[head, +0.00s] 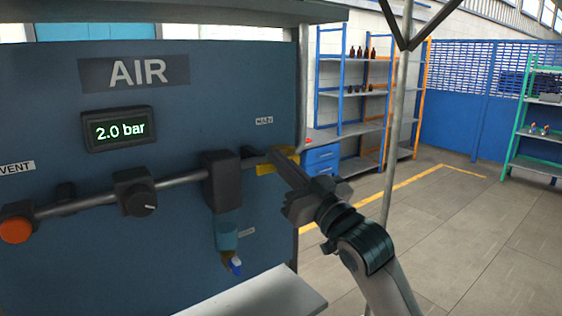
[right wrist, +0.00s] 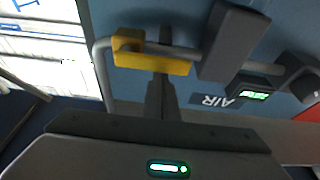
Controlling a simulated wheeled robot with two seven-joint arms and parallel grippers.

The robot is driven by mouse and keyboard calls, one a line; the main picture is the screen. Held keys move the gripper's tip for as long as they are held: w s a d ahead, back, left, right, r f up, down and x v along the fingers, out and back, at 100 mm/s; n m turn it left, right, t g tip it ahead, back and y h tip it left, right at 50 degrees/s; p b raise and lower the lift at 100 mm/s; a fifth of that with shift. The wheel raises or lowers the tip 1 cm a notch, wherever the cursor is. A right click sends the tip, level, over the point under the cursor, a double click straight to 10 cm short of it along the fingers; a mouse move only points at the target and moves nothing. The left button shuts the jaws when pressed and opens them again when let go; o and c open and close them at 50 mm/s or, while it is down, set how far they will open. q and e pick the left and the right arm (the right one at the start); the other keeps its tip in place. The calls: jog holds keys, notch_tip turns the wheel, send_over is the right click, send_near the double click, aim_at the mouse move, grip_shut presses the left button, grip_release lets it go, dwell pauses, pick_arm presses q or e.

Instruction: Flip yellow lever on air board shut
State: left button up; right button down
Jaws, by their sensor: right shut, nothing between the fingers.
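The blue air board (head: 120,240) carries the word AIR and a display reading 2.0 bar. The yellow lever (head: 264,169) is at the right end of the board's pipe, partly hidden behind my right gripper in the head view. In the right wrist view the yellow lever (right wrist: 152,63) lies roughly along the pipe. My right gripper (head: 274,154) is shut and empty, its fingertips at the lever. In the right wrist view the shut fingers (right wrist: 161,82) end at the lever's edge; I cannot tell whether they touch. My left gripper is in neither view.
Along the pipe are a dark block (head: 221,180), a black knob (head: 135,192) and an orange button (head: 16,230). A grey shelf (head: 255,297) juts out below. A metal post (head: 398,120) stands right of the board. Open floor lies beyond, with shelving racks (head: 345,92) behind.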

aim_at(271, 171)
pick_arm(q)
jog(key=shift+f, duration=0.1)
pick_arm(e)
jog(key=shift+f, duration=0.1)
